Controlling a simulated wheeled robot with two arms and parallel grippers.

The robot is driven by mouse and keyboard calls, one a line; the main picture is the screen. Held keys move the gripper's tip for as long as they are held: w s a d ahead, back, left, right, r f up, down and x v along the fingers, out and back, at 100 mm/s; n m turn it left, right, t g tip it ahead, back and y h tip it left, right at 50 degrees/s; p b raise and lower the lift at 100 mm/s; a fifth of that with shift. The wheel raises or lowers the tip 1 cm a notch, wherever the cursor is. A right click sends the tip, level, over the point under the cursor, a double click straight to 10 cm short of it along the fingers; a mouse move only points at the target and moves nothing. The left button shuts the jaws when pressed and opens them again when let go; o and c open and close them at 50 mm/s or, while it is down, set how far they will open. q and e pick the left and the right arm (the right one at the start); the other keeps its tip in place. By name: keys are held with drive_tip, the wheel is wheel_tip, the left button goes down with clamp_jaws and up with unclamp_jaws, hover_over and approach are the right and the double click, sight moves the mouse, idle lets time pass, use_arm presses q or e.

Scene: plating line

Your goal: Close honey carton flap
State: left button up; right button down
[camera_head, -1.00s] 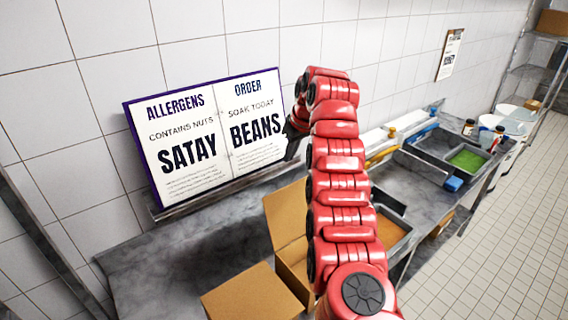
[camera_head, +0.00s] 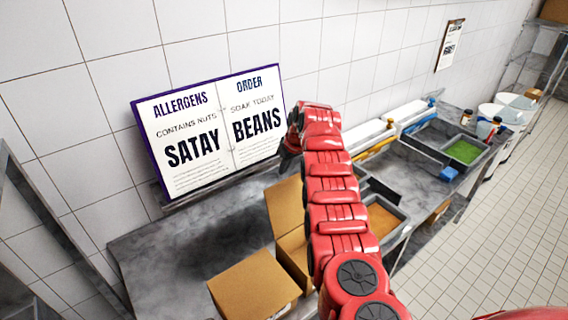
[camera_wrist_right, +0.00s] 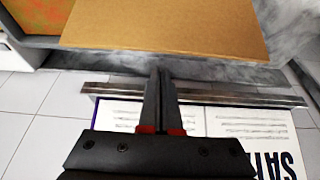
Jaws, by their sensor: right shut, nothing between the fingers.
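The brown cardboard carton (camera_head: 293,254) stands on the counter, partly hidden behind my right arm. One flap (camera_head: 284,204) stands up at its far side, and another flap (camera_head: 253,284) spreads out toward the lower left. The carton's inside and right side are hidden, and no honey can be made out. My right gripper (camera_head: 286,168) is dark and sits behind and above the upright flap, near the wall board. In the right wrist view, its fingers (camera_wrist_right: 161,75) are together and empty, with a brown cardboard panel (camera_wrist_right: 165,28) just beyond the tips; contact cannot be told.
An open sign board (camera_head: 212,130) leans on the wall behind the counter (camera_head: 165,255). A tray with orange contents (camera_head: 382,222) is right of the carton, and a green-filled tray (camera_head: 463,151) lies farther right. The counter left of the carton is clear.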

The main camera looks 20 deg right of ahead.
drive_tip(key=shift+d, duration=0.1)
drive_tip(key=shift+s+d+r+p, duration=0.15)
drive_tip(key=shift+s, duration=0.35)
drive_tip(key=shift+s+d+r+p, duration=0.1)
drive_tip(key=shift+s+d+r, duration=0.05)
drive_tip(key=shift+s, duration=0.4)
drive_tip(key=shift+s+d+r+p, duration=0.15)
drive_tip(key=shift+s, duration=0.35)
